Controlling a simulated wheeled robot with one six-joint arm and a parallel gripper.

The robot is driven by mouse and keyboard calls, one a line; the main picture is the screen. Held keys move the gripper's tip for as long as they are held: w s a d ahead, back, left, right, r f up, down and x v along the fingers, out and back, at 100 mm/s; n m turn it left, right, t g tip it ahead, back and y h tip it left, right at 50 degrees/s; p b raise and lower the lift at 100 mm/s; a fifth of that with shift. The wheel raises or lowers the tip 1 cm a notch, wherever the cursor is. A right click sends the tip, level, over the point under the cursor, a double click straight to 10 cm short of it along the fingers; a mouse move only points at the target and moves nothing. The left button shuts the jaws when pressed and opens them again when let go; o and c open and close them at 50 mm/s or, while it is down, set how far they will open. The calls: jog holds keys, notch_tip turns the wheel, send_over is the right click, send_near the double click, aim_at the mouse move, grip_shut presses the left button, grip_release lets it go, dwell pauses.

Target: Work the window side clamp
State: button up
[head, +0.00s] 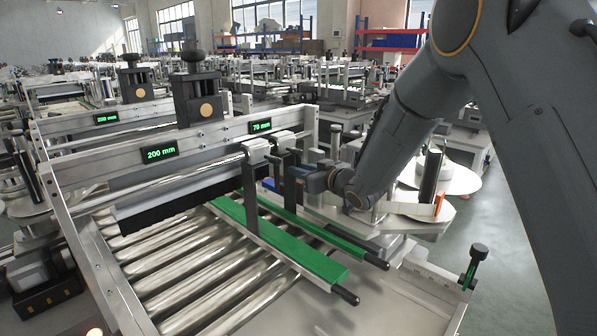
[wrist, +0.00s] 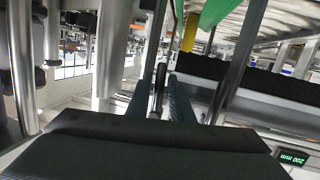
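Two white clamp blocks, one (head: 257,150) nearer and one (head: 284,139) farther, sit on a steel cross rod. Black posts run down from them to two green guide rails, the nearer (head: 290,250) and the farther (head: 325,236). I cannot tell which clamp is the window side one. My gripper (head: 297,174) is low beside the farther clamp's post, from the right. In the wrist view its dark fingers (wrist: 162,95) stand apart with a thin dark part between them; whether they touch it is unclear. A green rail (wrist: 215,12) shows at the top there.
A beam carries displays reading 200 mm (head: 160,152) and 75 mm (head: 260,125), with a black knob (head: 195,85) above. Steel rollers (head: 180,265) lie under the rails. A black knob (head: 479,249) stands at the right edge. A label reel (head: 455,175) is behind my arm.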

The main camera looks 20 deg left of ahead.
jog(key=b+v, duration=0.2)
jog(key=v, duration=0.4)
jog(key=shift+s+d, duration=0.15)
jog(key=shift+s, duration=0.1)
jog(key=s+d+f+m+h, duration=0.2)
jog(key=d+f+h, duration=0.1)
jog(key=d, duration=0.6)
jog(key=s+d+f+m+g+h, duration=0.1)
jog(key=s+d+f+m+h, duration=0.2)
jog(key=d, duration=0.5)
jog(key=s+d+f+m+h, duration=0.1)
jog(key=d+f+m+h, duration=0.2)
jog(key=d, duration=0.6)
jog(key=s+d+f+m+g+h, duration=0.1)
jog(key=s+d, duration=0.4)
jog(key=s, duration=0.6)
jog(key=s+d+f+m+g+h, duration=0.2)
jog(key=s+d+g, duration=0.4)
jog(key=s, duration=0.6)
jog(key=shift+s+d+f+h, duration=0.15)
jog(key=shift+s+f+h, duration=0.2)
jog(key=shift+f, duration=0.55)
